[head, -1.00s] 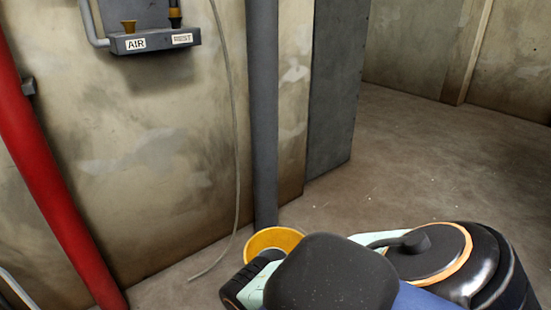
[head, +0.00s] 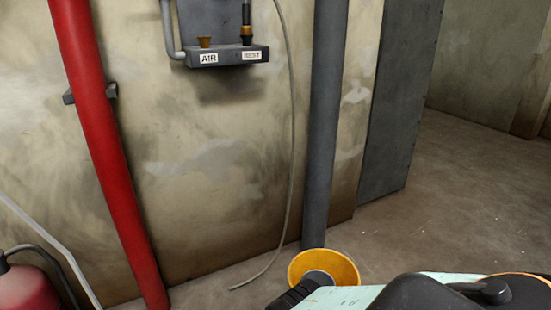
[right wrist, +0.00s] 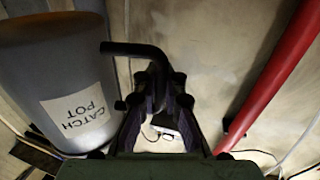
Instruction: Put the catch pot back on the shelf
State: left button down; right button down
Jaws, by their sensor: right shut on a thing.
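The catch pot (right wrist: 62,75) is grey with a white "CATCH POT" label that reads upside down in the right wrist view. A black bent handle (right wrist: 135,48) runs beside it to my right gripper (right wrist: 160,92), which is shut on this handle. My left gripper is out of view.
A red pipe (head: 100,140) leans along the wall at left, and a grey pipe (head: 325,130) stands behind the yellow opening. A thin hose (head: 291,150) hangs between them. A red cylinder (head: 28,288) is at bottom left. Open floor (head: 455,200) lies at right.

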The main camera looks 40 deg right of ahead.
jog(key=shift+r, duration=0.1)
jog(key=w+a+r+n+t+y, duration=0.1)
jog(key=w+a+r+n+y, duration=0.15)
jog(key=a+r, duration=0.55)
jog(key=w+a+r+n+t+y, duration=0.15)
jog(key=w+a+r, duration=0.25)
jog(key=a+r, duration=0.45)
jog(key=s+a+r+n+y+p, duration=0.1)
jog(key=r+p, duration=0.5)
jog(key=r, duration=0.8)
jog(key=s+a+r+y+p, duration=0.2)
jog(key=r+p, duration=0.5)
jog(key=r, duration=0.7)
jog(key=shift+s+a+r+n+y, duration=0.25)
jog(key=shift+a+n+y, duration=0.15)
jog(key=shift+a+y, duration=0.65)
